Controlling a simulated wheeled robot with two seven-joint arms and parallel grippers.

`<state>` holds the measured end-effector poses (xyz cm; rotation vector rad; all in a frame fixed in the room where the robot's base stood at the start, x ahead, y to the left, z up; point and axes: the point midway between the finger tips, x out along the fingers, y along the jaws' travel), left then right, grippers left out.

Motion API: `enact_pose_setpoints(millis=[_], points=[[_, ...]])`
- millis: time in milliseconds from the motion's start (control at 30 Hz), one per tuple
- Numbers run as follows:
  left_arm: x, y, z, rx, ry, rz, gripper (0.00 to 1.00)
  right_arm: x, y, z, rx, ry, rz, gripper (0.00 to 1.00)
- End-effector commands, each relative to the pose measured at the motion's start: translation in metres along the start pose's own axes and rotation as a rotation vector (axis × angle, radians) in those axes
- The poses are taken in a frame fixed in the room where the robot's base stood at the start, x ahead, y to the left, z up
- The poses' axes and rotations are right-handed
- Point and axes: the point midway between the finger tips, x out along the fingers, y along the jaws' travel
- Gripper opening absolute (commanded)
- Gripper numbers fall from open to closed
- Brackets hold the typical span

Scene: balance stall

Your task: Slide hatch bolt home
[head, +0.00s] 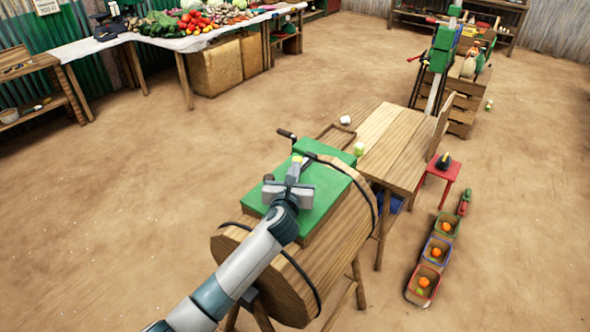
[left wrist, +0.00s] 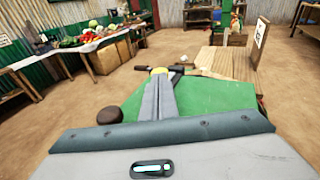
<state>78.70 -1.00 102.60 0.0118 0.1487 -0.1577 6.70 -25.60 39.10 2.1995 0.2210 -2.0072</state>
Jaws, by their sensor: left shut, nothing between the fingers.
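A green hatch panel (head: 325,190) lies on top of a wooden drum (head: 345,235) with dark hoops. It also shows in the left wrist view (left wrist: 220,97). My left gripper (head: 294,170) is over the hatch, its fingers shut and empty, pointing toward the far edge. In the left wrist view, the shut fingers (left wrist: 160,88) end close to a small yellow part (left wrist: 158,70). A dark handle (head: 287,134) stands near there; I cannot tell whether the fingers touch it. A dark round knob (left wrist: 109,116) sits at the hatch's left side. The bolt's seat is hidden. My right gripper is not in view.
A wooden table (head: 395,145) with a white cup-like item (head: 345,120) stands just beyond the drum. The floor to the left is clear.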

Motion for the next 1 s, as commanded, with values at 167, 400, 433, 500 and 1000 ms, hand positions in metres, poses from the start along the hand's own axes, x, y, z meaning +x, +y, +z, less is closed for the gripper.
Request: enact_pose_setpoints(millis=[167,400,433,500,1000], points=[[0.008,-0.004,0.001,-0.001,-0.001,0.000,0.00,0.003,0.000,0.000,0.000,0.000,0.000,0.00],[0.032,-0.016,0.004,0.001,-0.001,0.000,0.00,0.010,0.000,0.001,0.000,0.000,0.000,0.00],[0.033,-0.017,0.005,0.000,-0.001,-0.001,0.00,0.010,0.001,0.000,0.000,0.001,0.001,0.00],[0.034,-0.017,0.006,0.000,-0.001,0.000,0.00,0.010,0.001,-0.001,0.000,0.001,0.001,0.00],[0.034,-0.015,0.011,-0.001,-0.006,-0.001,0.00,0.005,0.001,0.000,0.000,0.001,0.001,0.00]])
